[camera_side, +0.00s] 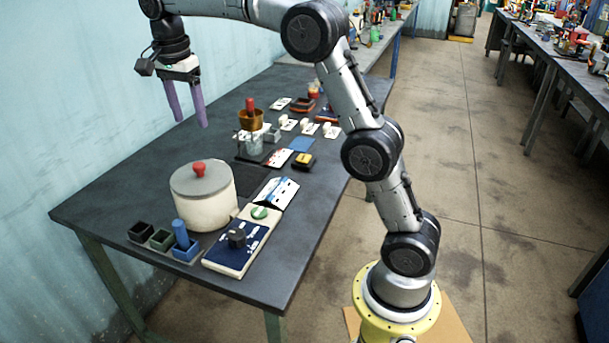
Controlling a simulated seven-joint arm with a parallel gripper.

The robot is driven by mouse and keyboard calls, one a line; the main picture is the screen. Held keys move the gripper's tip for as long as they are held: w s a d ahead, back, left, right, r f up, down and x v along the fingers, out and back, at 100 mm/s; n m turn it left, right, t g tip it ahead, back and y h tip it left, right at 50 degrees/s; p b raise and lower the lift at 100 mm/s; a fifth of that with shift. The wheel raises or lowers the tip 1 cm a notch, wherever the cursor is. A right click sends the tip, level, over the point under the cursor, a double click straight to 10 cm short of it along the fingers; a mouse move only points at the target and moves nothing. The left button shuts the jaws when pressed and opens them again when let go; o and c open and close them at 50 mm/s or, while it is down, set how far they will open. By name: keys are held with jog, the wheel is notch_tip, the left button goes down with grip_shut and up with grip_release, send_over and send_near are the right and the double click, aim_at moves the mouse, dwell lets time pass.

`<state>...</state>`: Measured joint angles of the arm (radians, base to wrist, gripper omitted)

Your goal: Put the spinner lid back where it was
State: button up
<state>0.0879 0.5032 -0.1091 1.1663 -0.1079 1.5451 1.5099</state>
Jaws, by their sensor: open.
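The spinner lid (199,178) is a grey disc with a red knob on top. It lies flat over the top of the cream-white spinner drum (206,211), on the near left part of the table. From this angle it covers the drum's mouth, and no gap shows between them. My gripper (190,123) hangs pointing down, high above the table and behind the lid in the picture. Its two purple fingers are apart with nothing between them.
A copper-coloured cup (251,121) on a stand is farther back, among several small cards and trays. The table's left side is clear.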

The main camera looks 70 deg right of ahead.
jog(key=s+a+r+n+t, duration=0.25)
jog(key=s+n, duration=0.25)
jog(key=s, duration=0.5)
jog(key=s+a+f+n+t, duration=0.1)
jog(key=s+f+n, duration=0.2)
jog(key=s, duration=0.4)
jog(key=s+a+f+n+y, duration=0.1)
jog(key=s+f+n, duration=0.2)
jog(key=s+n, duration=0.2)
jog(key=s+a+f+n+t, duration=0.1)
jog(key=s+a+f+n, duration=0.1)
jog(key=s+n, duration=0.3)
jog(key=s, duration=0.4)
jog(key=shift+s+f+t, duration=0.35)
jog(key=shift+f, duration=0.05)
